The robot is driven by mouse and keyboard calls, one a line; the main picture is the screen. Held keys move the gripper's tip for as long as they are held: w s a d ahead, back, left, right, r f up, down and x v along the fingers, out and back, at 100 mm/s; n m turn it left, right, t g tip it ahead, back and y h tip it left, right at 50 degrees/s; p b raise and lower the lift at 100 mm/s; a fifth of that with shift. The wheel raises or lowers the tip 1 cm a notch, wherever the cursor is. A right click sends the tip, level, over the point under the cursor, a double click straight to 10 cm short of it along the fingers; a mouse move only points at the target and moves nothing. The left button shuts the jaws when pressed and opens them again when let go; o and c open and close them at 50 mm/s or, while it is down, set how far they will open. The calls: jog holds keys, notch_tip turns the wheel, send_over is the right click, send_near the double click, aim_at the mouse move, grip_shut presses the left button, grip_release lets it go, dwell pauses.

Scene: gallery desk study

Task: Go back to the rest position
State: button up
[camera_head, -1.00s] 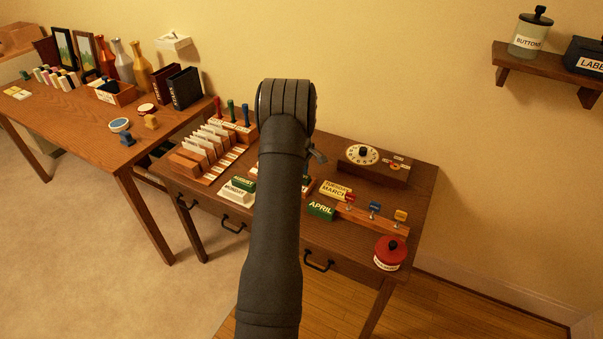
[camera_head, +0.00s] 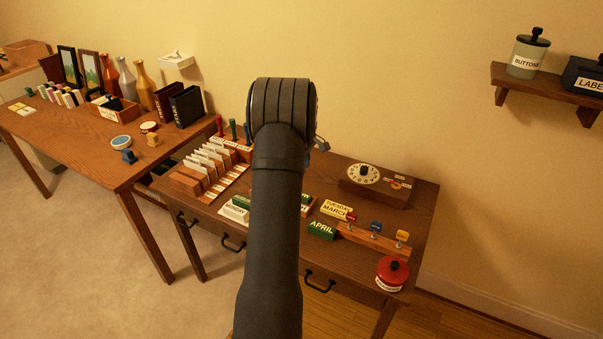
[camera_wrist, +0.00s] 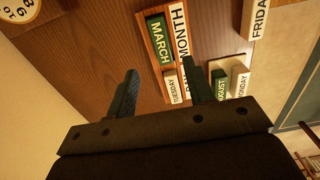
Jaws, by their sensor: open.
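My gripper (camera_wrist: 160,88) is open in the wrist view, with nothing between its two fingers. It is above the wooden desk (camera_head: 418,203), and its fingers are apart from the blocks in view. In the head view my own arm hides nearly all of the gripper. Beyond the fingers in the wrist view, a wooden tray (camera_wrist: 149,45) holds a green MARCH block (camera_wrist: 160,40) and a white MONTH strip (camera_wrist: 180,38). A green AUGUST block (camera_wrist: 220,88) and a white MONDAY block (camera_wrist: 240,82) lie to the right of it.
A green APRIL block (camera_head: 321,230), a wooden stamp rack (camera_head: 370,239) and a red jar (camera_head: 392,273) are on the desk's right part. A dial box (camera_head: 377,186) stands behind them. A card rack (camera_head: 205,170) is at left. A wall shelf (camera_head: 545,80) is at upper right.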

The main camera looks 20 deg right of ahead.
dwell(0.3)
notch_tip(320, 180, down, 11)
jog(key=shift+f, duration=0.1)
dwell(0.4)
jog(key=shift+r, duration=3.25)
jog(key=shift+r, duration=0.1)
jog(key=shift+f, duration=3.35)
